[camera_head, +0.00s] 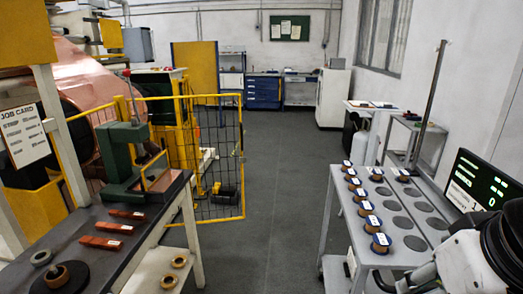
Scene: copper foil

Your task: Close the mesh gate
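The mesh gate (243,185) is a yellow-framed panel with dark wire mesh, left of the middle of the head view. It stands upright beside the copper foil machine (88,80), its free edge toward the aisle. A small dark fitting (237,151) shows near that edge. From this one view I cannot tell how far it stands from its closing post. My arm enters at the lower right, well apart from the gate. A dark part that seems to be my gripper (385,283) is cut off at the bottom edge; its fingers cannot be made out.
A grey bench (408,262) with several copper spools stands at the right, beside a monitor (482,188). A dark-topped bench (92,252) with a green press (122,160) stands at the left front. The grey floor (280,200) between them is clear back to the blue cabinets (263,91).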

